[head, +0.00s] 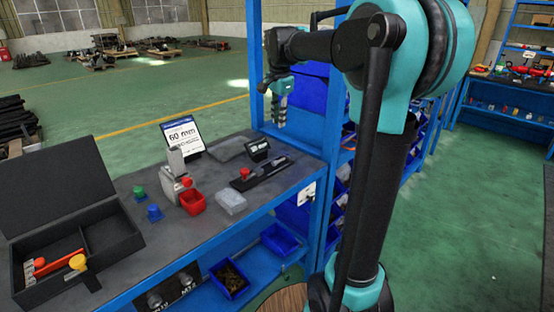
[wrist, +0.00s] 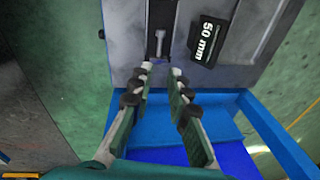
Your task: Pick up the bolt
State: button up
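A small pale grey bolt (wrist: 161,42) lies in a dark narrow holder at the top middle of the wrist view. In the head view I cannot make it out clearly on the black holder (head: 268,173) on the bench. My gripper (wrist: 162,73) is open and empty, with its two fingers apart. In the wrist view the fingertips point toward the bolt, just short of it in the picture. In the head view my gripper (head: 281,112) hangs above the far right part of the bench, clear of its top.
A small black display (wrist: 207,40) reading "50 mm" stands beside the bolt. The grey bench (head: 150,240) also carries a larger sign (head: 182,136), a red bin (head: 193,201), a clear box (head: 231,202) and an open black case (head: 70,215). Blue frame posts (head: 255,65) rise near my gripper.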

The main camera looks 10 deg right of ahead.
aim_at(279, 161)
jog(key=w+f, duration=0.1)
jog(key=f, duration=0.4)
jog(key=w+f, duration=0.1)
jog(key=f, duration=0.5)
jog(key=w+f, duration=0.1)
jog(key=f, duration=0.5)
jog(key=shift+d, duration=0.3)
grip_shut()
